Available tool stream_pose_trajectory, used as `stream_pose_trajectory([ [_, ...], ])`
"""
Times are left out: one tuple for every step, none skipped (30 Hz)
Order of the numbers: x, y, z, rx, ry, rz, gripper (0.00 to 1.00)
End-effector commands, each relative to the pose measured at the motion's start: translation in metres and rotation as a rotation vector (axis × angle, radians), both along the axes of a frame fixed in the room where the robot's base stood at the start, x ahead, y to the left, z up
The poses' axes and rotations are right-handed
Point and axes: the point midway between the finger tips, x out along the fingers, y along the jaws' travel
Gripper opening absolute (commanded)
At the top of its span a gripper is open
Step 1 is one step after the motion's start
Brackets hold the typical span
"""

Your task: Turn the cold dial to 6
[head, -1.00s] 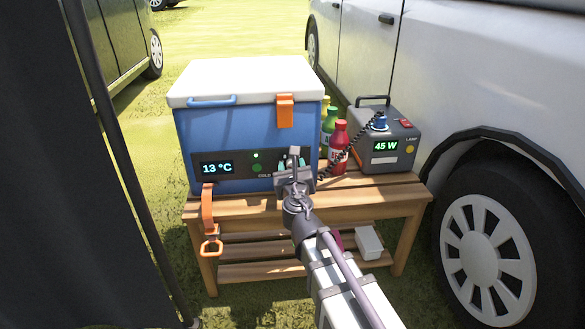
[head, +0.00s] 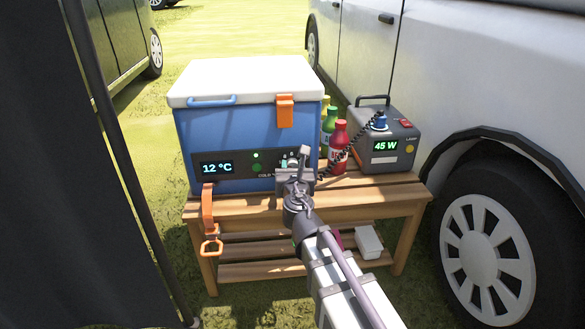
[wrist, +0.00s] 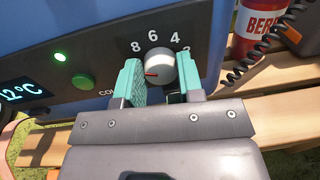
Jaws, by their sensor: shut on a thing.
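The cold dial (wrist: 160,66) is a round grey knob on the blue cooler's dark front panel. The numbers 8, 6, 4 and a partly hidden 2 curve above it. A red mark shows on its lower left side, below the 8 and away from the 6. My gripper (wrist: 162,88) is shut on the dial, with a green finger pad on each side; it also shows in the head view (head: 291,165). The cooler (head: 225,133) has a white lid, and its display (head: 217,168) reads 12 °C. In the head view my gripper hides most of the dial.
The cooler stands on a slatted wooden table (head: 386,190). To its right are a red bottle (head: 339,146), a green bottle (head: 329,125) and a grey power box (head: 386,143) reading 45 W with a coiled cord. A green button (wrist: 83,82) sits left of the dial. A white car stands at the right.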

Motion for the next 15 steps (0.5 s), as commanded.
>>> stream_pose_trajectory([
  [0.0005, -0.0001, 0.0006, 0.035, 0.002, 0.000, 0.11],
  [0.0005, -0.0002, 0.0007, 0.061, 0.004, -0.001, 0.11],
  [0.0005, -0.0003, 0.0007, 0.098, 0.006, 0.000, 0.11],
  [0.0005, -0.0004, 0.0007, 0.127, 0.008, 0.000, 0.11],
  [0.0005, -0.0004, 0.0007, 0.155, 0.011, -0.001, 0.11],
  [0.0005, -0.0005, 0.0008, 0.193, 0.013, 0.000, 0.11],
  [0.0006, -0.0006, 0.0008, 0.221, 0.015, 0.000, 0.11],
  [0.0006, -0.0006, 0.0008, 0.251, 0.017, 0.000, 0.11],
  [0.0006, -0.0007, 0.0007, 0.289, 0.019, 0.000, 0.11],
  [0.0006, -0.0008, 0.0007, 0.317, 0.022, 0.001, 0.11],
  [0.0006, -0.0008, 0.0008, 0.345, 0.023, 0.000, 0.11],
  [0.0006, -0.0009, 0.0007, 0.383, 0.025, 0.001, 0.11],
  [0.0007, -0.0010, 0.0007, 0.413, 0.028, 0.001, 0.11],
  [0.0007, -0.0010, 0.0007, 0.442, 0.030, 0.001, 0.11],
  [0.0007, -0.0011, 0.0007, 0.479, 0.033, 0.001, 0.11],
])
